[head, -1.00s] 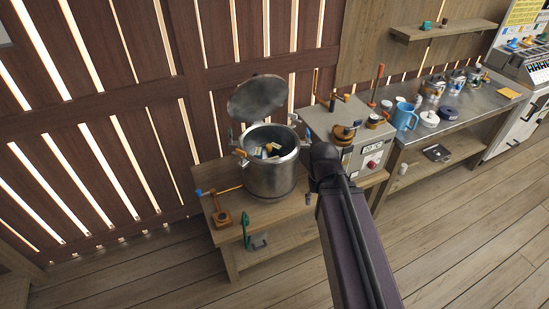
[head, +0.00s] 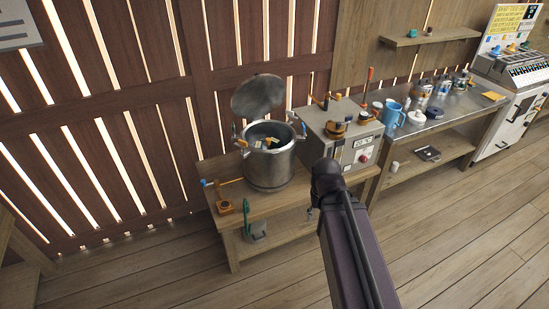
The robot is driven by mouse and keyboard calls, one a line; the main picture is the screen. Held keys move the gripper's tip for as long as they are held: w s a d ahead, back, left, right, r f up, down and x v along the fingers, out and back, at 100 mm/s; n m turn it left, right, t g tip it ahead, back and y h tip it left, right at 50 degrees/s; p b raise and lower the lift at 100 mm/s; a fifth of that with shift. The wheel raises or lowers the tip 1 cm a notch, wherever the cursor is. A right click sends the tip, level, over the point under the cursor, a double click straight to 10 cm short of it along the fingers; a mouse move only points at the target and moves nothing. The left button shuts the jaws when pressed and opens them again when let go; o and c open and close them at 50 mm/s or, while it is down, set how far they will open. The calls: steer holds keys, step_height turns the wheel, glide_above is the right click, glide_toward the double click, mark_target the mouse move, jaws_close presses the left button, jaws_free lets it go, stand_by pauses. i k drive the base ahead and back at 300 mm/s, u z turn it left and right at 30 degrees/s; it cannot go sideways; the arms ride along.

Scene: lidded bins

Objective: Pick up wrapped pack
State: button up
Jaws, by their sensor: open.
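An open metal pot (head: 268,168) with its round lid (head: 257,95) raised at the back stands on a low wooden bench. Several small items (head: 266,142) in white, orange and dark colours show inside its mouth. One of them may be the wrapped pack, but they are too small to tell apart. My arm rises from the bottom of the head view, in front of the bench and to the right of the pot. Its dark joint is at its upper end. My gripper is not visible.
A grey box (head: 342,151) with knobs and brass-coloured parts stands right of the pot. A metal-topped table (head: 448,108) with a blue jug (head: 391,115) and cans is farther right. A small orange-brown device (head: 224,206) sits at the bench's front left. Floor in front is clear.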

mark_target(276, 143)
steer(key=u, duration=0.15)
steer(key=i, duration=1.1)
steer(key=u, duration=0.05)
